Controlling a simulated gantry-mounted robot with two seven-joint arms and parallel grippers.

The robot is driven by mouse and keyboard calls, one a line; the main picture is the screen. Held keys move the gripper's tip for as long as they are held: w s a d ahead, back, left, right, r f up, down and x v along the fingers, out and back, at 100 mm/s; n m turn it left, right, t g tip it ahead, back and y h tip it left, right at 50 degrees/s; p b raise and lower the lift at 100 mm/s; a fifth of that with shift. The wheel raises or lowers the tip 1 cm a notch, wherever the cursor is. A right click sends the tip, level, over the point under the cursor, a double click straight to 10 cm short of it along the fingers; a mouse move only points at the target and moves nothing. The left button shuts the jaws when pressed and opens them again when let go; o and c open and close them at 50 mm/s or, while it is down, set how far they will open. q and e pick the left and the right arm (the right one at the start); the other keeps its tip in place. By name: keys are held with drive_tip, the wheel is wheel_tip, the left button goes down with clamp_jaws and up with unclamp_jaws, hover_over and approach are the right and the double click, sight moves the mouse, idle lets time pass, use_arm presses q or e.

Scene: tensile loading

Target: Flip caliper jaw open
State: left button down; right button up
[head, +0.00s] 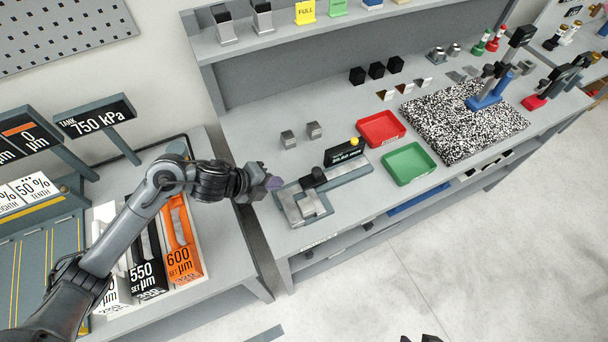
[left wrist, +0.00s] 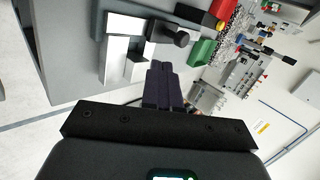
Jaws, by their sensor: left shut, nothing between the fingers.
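The caliper (head: 345,172) is a grey bench device near the left end of the middle bench, with a dark display, a yellow button and a black knob (head: 315,177) by its pale metal jaw block (head: 304,207). My left gripper (head: 273,183) is shut and empty, just left of the caliper and apart from it in the head view. In the left wrist view its purple-grey fingers (left wrist: 165,82) lie together, pointing toward the black knob (left wrist: 181,38) and the pale block (left wrist: 122,48). Dark tips at the bottom edge of the head view may be my right gripper (head: 421,338).
A red tray (head: 381,128) and a green tray (head: 409,164) lie right of the caliper, near a speckled plate (head: 464,130). Two small metal blocks (head: 301,134) stand behind it. Labelled boxes (head: 183,262) stand on the left table, across a gap.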

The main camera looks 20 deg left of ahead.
use_arm(q)
drive_tip(key=b, duration=0.1)
approach(304, 185)
drive_tip(key=shift+w+d+f, duration=0.3)
drive_tip(key=shift+w+d, duration=0.2)
drive_tip(key=shift+w, duration=0.1)
drive_tip(key=shift+w+d+f, duration=0.25)
drive_tip(key=shift+w+d, duration=0.3)
drive_tip(key=shift+w, duration=0.05)
drive_tip(key=w, duration=0.1)
drive_tip(key=w+d, duration=0.1)
drive_tip(key=shift+w+d, duration=0.3)
drive_tip(key=shift+w+d+f, duration=0.1)
drive_tip(key=shift+w+d, duration=0.2)
drive_tip(key=shift+w, duration=0.1)
